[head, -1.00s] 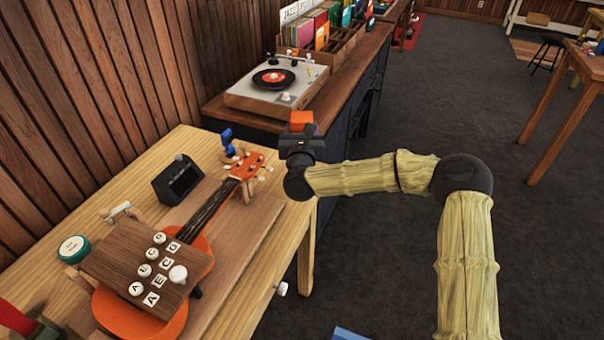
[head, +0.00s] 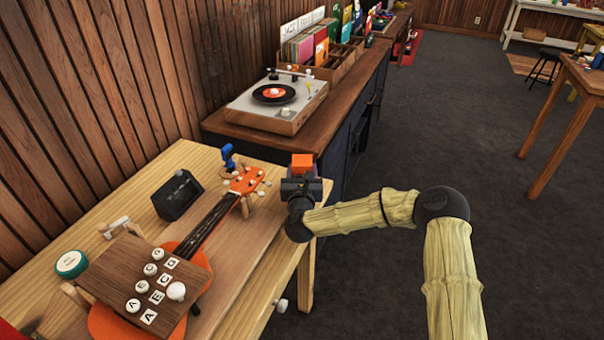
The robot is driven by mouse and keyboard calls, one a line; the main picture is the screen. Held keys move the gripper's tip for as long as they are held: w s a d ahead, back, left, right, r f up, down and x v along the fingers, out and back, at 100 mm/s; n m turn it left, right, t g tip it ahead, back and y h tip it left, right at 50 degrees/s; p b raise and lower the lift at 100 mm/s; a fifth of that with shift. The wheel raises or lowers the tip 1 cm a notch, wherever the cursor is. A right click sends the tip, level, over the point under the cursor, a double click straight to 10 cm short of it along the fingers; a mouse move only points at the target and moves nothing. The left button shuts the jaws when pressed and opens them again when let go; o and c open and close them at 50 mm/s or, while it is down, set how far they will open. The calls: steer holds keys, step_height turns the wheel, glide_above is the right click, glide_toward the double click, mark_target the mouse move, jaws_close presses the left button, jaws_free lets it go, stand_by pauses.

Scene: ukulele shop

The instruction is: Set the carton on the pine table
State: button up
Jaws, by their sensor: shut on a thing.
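A small orange carton (head: 302,163) is held in my gripper (head: 301,178), which is shut on it. The carton's lower part is hidden by the gripper. In the picture, they are at the far right corner of a light wooden table (head: 190,158), likely the pine table. I cannot tell how high the carton is or whether it is over the tabletop.
An orange ukulele (head: 200,228) lies on the table under a lettered wooden board (head: 128,272). A black box (head: 178,196), a blue clamp (head: 228,157) and a green round tin (head: 71,263) are also there. A turntable (head: 262,112) stands on the dark cabinet behind.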

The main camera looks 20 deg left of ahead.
steer(key=shift+f, duration=0.3)
steer(key=shift+f, duration=0.2)
steer(key=o, duration=1)
steer(key=shift+r, duration=0.1)
steer(key=shift+r, duration=0.15)
steer(key=shift+s, duration=0.3)
steer(key=v, duration=1.1)
steer(key=shift+s+d, duration=0.15)
steer(key=shift+s, duration=0.05)
